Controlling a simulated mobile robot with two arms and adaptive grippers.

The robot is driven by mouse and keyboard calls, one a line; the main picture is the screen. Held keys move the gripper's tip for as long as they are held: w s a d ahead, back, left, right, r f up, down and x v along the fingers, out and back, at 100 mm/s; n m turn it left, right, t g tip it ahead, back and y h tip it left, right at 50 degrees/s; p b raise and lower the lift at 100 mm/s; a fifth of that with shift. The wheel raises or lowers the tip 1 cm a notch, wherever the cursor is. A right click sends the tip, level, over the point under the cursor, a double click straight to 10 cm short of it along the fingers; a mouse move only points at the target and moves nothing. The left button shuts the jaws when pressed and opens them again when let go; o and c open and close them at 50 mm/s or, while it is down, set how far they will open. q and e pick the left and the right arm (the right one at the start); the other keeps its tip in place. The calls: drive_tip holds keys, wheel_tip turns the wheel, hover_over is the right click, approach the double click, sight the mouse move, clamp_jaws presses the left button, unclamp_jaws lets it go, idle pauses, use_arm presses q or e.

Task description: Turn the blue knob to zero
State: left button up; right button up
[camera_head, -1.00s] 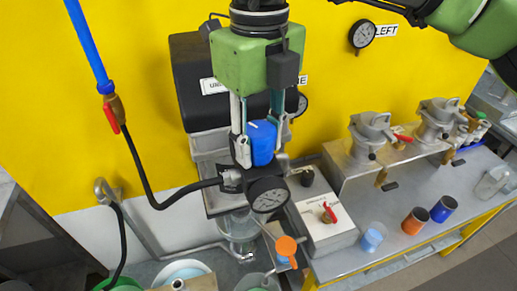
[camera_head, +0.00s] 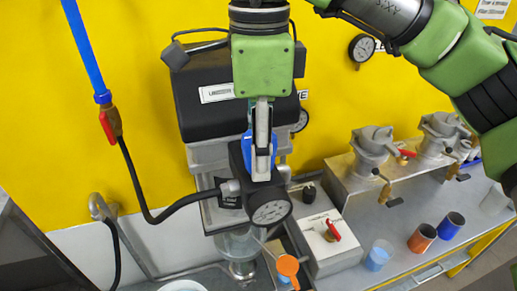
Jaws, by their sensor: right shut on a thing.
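The blue knob (camera_head: 247,143) sits on top of a black regulator block with a round gauge (camera_head: 270,211) facing front. My right gripper (camera_head: 261,160) comes down from above and is shut on the knob. Its near finger covers most of the knob, so only blue edges show and its marking is hidden. The green gripper body (camera_head: 262,67) is seen side-on above the knob. My left gripper is not in view.
A black hose (camera_head: 165,215) runs from the regulator's left side to a red-handled valve (camera_head: 110,124). A grey box with a red lever (camera_head: 331,231) and an orange paddle (camera_head: 288,265) are close by. Cups (camera_head: 421,238) stand on the right table.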

drive_tip(key=n, duration=0.3)
drive_tip(key=shift+r+n, duration=0.2)
drive_tip(key=shift+n, duration=0.1)
drive_tip(key=shift+n+p, duration=0.4)
drive_tip(key=shift+n, duration=1.3)
drive_tip(key=o, duration=1.1)
drive_tip(key=shift+o, duration=0.3)
drive_tip(key=shift+f, duration=0.1)
wheel_tip(320, 180, up, 12)
drive_tip(key=shift+d, duration=0.1)
